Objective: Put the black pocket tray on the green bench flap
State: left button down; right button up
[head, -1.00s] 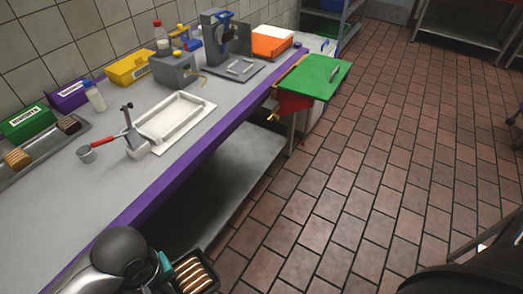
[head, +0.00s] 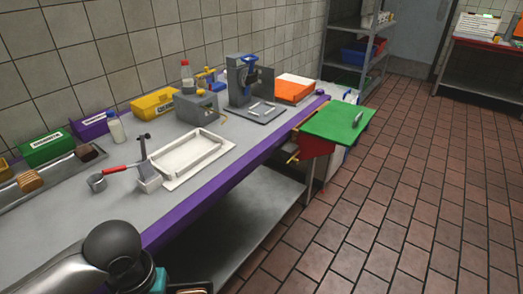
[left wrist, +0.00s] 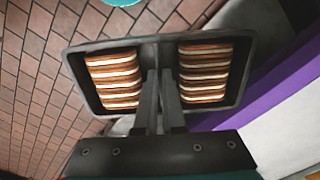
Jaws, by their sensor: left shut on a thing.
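The black pocket tray (left wrist: 157,54) is in the left wrist view, holding two rows of cream sandwich biscuits in its two pockets. My left gripper (left wrist: 160,78) is shut on the tray's middle divider. In the head view only a sliver of the tray (head: 190,289) shows at the bottom edge, in front of the counter. The green bench flap (head: 335,123) sticks out at the far end of the counter, up and to the right of the tray. It looks level, with a small grey piece on its right side. My right gripper is not in view.
The tiled floor (head: 400,220) to the right is clear.

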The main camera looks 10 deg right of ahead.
aim_at(346, 139)
jog(key=i+l+z, duration=0.55)
jog(key=i+z, duration=0.3)
jog(key=k, duration=0.05)
